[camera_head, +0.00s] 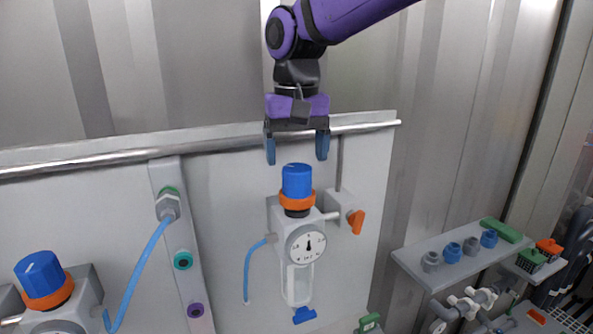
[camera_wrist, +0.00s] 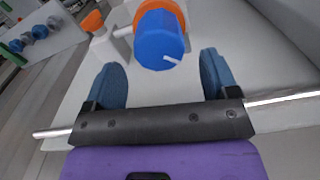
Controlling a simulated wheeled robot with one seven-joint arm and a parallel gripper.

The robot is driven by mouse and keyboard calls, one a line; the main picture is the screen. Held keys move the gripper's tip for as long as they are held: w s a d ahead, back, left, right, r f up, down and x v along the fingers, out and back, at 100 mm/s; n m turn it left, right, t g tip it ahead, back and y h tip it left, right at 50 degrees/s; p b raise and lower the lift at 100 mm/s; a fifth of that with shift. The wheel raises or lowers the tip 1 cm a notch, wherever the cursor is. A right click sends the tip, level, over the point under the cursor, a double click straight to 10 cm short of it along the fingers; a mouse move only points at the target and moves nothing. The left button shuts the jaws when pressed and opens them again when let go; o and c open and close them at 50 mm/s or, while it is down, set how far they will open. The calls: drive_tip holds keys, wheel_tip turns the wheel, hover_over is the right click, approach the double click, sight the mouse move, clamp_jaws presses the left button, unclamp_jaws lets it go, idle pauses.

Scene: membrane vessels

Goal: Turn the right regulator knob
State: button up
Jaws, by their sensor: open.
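The right regulator knob (camera_head: 297,180) is blue with an orange collar below it, on top of a regulator (camera_head: 290,226) with a round gauge (camera_head: 306,245). My gripper (camera_head: 297,150) is open and points down just above the knob, its two blue fingers apart. In the wrist view the knob (camera_wrist: 158,44), with a white mark on it, lies beyond the gap between the fingertips (camera_wrist: 160,72). Nothing is between the fingers. A second regulator knob (camera_head: 40,272), also blue with an orange collar, is at the lower left.
A metal rail (camera_head: 222,145) runs along the panel's top, close behind my gripper. An orange valve handle (camera_head: 356,221) sits right of the regulator. A blue hose (camera_head: 140,268) runs at left. A grey shelf (camera_head: 420,256) with several fittings is at right.

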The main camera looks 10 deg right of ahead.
sight(298, 166)
wheel_tip(298, 166, up, 6)
drive_tip(key=shift+f, duration=0.1)
drive_tip(key=shift+d, duration=0.15)
drive_tip(key=s+d+f+t, duration=0.2)
drive_tip(key=s+d+f, duration=0.2)
drive_tip(key=s+d, duration=0.5)
drive_tip(key=s+d+f+m+t, duration=0.1)
drive_tip(key=s+d+f+t, duration=0.2)
drive_tip(key=s+d, duration=0.7)
drive_tip(key=d+f, duration=0.1)
drive_tip(key=d, duration=0.4)
drive_tip(key=shift+d, duration=0.15)
idle(1.2)
